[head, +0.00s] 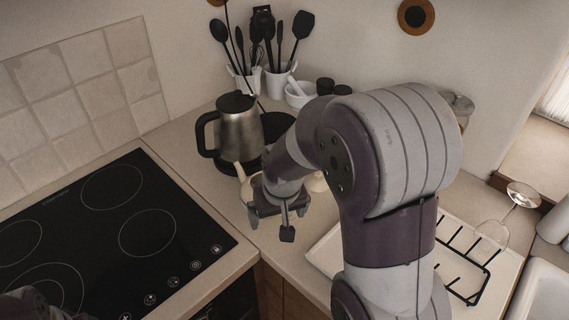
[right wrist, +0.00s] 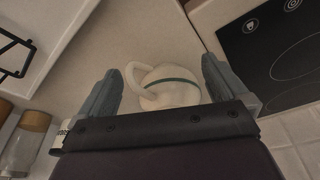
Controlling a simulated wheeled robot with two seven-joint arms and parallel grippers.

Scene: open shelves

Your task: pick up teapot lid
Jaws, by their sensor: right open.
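A pale teapot (right wrist: 172,92) with a dark teal band and a looped handle at its left lies between my right fingers in the right wrist view. The palm edge covers its lower part, and I cannot make out the lid separately from the body. In the head view only a bit of the pale teapot (head: 246,188) shows behind my right gripper (head: 279,216); the wrist and forearm hide the rest. The right gripper is open, one finger on each side of the teapot in the wrist view, with no grip seen.
A steel kettle (head: 238,127) stands behind the gripper, near utensil pots (head: 280,84) and a white mortar (head: 299,94). A black cooktop (head: 110,235) lies at the left. A dish rack (head: 463,262) and a wine glass (head: 494,235) are at the right.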

